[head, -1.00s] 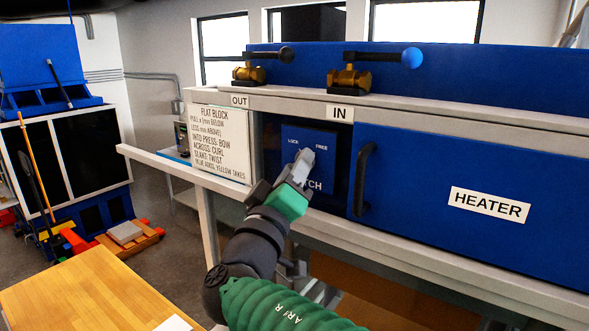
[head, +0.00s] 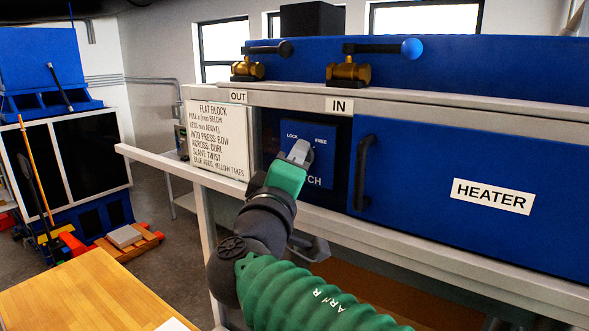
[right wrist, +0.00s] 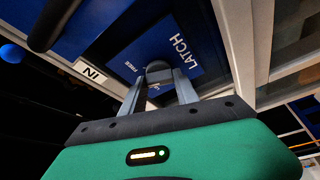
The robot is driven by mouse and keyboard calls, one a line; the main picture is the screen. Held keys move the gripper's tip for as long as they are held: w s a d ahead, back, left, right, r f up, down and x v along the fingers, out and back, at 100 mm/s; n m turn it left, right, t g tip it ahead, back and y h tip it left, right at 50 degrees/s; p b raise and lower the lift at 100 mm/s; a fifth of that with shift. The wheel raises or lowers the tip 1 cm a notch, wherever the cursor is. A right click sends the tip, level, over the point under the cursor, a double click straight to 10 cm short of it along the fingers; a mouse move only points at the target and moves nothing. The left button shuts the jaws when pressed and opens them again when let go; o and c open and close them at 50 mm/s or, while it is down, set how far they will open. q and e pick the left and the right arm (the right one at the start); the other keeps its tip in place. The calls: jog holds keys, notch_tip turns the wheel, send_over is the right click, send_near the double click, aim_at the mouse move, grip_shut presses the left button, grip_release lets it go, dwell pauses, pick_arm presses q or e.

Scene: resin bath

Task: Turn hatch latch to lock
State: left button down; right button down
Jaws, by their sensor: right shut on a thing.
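The hatch latch sits on a blue plate (head: 322,150) marked LOCK at left and FREE at right, recessed beside the heater hatch. My right gripper (head: 301,149) reaches it from below and its fingers cover the latch handle in the head view. In the right wrist view the latch's dark rounded handle (right wrist: 158,68) sits between the ends of my right gripper's fingers (right wrist: 159,84), which are shut on it. The word LATCH lies to the right there. The handle's exact angle is hidden. My left gripper is out of view.
The blue heater hatch (head: 455,235) with a black bar handle (head: 364,172) is right of the latch. An instruction board (head: 217,140) stands left. Two brass valves (head: 348,71) sit above. A wooden table (head: 80,290) is at lower left.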

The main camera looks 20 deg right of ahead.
jog(key=shift+w+r+n+g+y+p, duration=0.1)
jog(key=shift+n+g+y+p, duration=0.15)
jog(key=shift+n+g+p, duration=1.15)
jog(key=shift+s+r+n+g+y+p, duration=0.1)
jog(key=shift+n+g+y+p, duration=0.2)
jog(key=shift+n+p, duration=2.25)
jog(key=shift+w+n+g+y+p, duration=0.1)
jog(key=shift+n+g+y+p, duration=0.15)
jog(key=shift+n+g+p, duration=1.15)
jog(key=shift+n+t+p, duration=0.55)
jog(key=shift+n+t, duration=0.05)
jog(key=shift+n, duration=0.05)
jog(key=c, duration=1.2)
grip_release()
jog(key=shift+o, duration=1.4)
jog(key=shift+w, duration=0.15)
